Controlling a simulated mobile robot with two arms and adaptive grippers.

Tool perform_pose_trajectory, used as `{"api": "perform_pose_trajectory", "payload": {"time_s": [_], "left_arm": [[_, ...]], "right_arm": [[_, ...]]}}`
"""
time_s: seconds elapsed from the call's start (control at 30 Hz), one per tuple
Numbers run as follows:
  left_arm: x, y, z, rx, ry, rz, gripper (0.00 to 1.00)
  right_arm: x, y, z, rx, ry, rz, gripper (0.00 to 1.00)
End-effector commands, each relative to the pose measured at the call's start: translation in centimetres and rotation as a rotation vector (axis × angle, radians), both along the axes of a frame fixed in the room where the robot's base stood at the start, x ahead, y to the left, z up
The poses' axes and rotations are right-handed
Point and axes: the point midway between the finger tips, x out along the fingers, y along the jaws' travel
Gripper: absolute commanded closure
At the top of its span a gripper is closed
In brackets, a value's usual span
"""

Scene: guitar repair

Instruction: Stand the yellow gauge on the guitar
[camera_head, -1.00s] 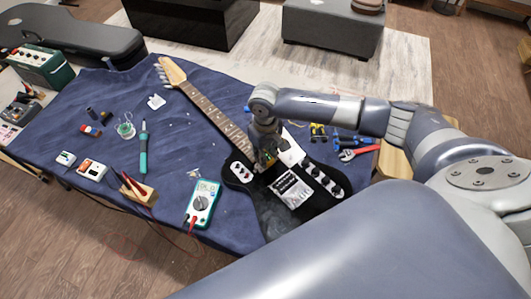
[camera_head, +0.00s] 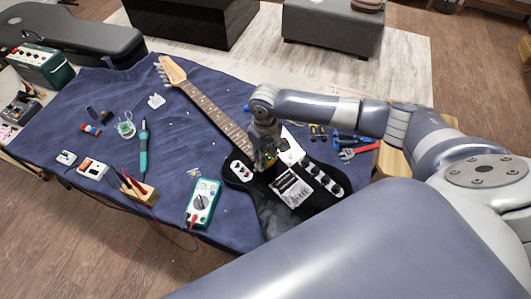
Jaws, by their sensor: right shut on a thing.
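The black guitar (camera_head: 268,214) lies on the blue cloth, its neck (camera_head: 206,108) pointing to the upper left. My right gripper (camera_head: 267,163) points down over the guitar, near where the neck meets the body. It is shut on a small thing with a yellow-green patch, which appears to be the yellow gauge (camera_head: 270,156). The fingers hide most of it. I cannot tell whether the gauge touches the guitar. My left gripper is not in view.
A multimeter (camera_head: 202,201) lies left of the guitar body. A soldering iron (camera_head: 143,148) and a wooden block with red probes (camera_head: 140,195) lie farther left. A red wrench (camera_head: 357,153) and other tools lie right of the guitar. Bare cloth surrounds the neck.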

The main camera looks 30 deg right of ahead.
Motion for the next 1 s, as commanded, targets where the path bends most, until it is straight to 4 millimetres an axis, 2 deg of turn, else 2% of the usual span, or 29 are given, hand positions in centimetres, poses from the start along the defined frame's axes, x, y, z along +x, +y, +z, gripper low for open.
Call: {"api": "perform_pose_trajectory", "payload": {"time_s": [0.2, 0.23, 0.3, 0.57, 0.6, 0.7, 1.0], "left_arm": [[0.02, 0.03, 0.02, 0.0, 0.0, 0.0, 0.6], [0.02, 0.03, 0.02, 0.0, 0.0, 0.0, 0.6], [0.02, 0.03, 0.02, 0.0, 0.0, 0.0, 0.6], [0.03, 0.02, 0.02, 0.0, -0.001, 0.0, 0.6], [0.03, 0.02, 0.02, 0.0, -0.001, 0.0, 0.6], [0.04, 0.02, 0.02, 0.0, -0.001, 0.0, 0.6], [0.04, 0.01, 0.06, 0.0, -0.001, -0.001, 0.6]], "right_arm": [[0.02, 0.03, -0.03, 0.0, -0.001, 0.0, 1.0], [0.03, 0.02, -0.03, 0.0, -0.001, 0.0, 0.69], [0.03, 0.02, -0.03, 0.0, -0.001, 0.0, 0.53], [0.03, 0.01, -0.03, 0.0, -0.001, 0.0, 0.52], [0.0, -0.01, -0.06, 0.0, 0.0, 0.0, 0.43], [0.0, -0.01, -0.05, 0.0, 0.0, 0.0, 0.32], [0.01, -0.02, -0.01, 0.0, 0.0, 0.0, 0.32]]}}
